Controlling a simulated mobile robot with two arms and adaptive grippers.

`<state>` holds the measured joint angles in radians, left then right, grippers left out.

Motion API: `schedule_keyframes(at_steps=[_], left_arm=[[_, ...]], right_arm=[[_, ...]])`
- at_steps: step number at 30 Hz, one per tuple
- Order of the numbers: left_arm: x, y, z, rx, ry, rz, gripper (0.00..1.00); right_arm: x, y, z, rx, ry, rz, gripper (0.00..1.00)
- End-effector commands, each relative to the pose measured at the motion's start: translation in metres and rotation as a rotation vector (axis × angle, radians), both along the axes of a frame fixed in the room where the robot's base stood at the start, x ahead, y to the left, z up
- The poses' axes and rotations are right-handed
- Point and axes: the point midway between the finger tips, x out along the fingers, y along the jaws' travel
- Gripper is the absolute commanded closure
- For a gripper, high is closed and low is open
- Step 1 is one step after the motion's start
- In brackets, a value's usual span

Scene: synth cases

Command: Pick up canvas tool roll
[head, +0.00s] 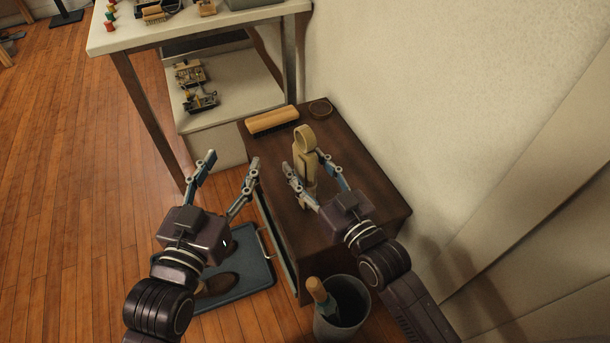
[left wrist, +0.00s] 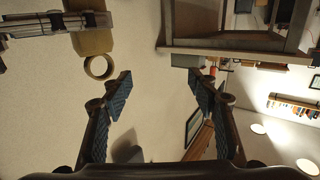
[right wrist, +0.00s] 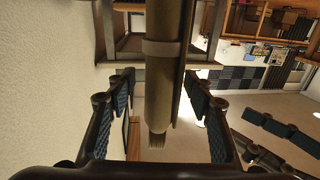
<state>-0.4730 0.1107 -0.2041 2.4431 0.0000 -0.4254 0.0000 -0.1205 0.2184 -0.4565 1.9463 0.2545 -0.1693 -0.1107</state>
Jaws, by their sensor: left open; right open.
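The tan canvas tool roll (head: 303,140) stands upright on the dark brown cabinet (head: 365,205) in the head view, with a round loop-like top. My right gripper (head: 307,163) is open with its fingers on either side of the roll. In the right wrist view the roll (right wrist: 160,85) runs between the open fingers, with gaps seen on both sides; its lower part is partly hidden in the head view. My left gripper (head: 232,160) is open and empty, left of the cabinet. In the left wrist view the roll (left wrist: 93,42) shows beyond its fingers.
A bin (head: 350,305) with a bottle stands in front. A blue-grey tray (head: 262,273) with shoes is on the floor. A white worktable (head: 115,40) stands behind; the wall is right.

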Motion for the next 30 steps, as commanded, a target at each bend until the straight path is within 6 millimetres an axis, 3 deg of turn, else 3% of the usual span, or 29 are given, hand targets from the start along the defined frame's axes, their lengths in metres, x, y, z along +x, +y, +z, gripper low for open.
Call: schedule_keyframes(at_steps=[11,24,30], left_arm=[[0.001,-0.0017,0.0117,-0.013,-0.049,-0.003,0.46],[0.0009,-0.0019,0.0115,-0.013,-0.048,-0.003,0.46],[0.0009,-0.0019,0.0116,-0.013,-0.048,-0.003,0.46]], right_arm=[[0.006,0.0037,0.0006,0.001,0.0,0.0,0.52],[0.0059,0.0034,0.0005,0.0,0.0,0.0,1.0],[0.006,0.0034,0.0016,0.002,-0.003,0.0,1.0]])
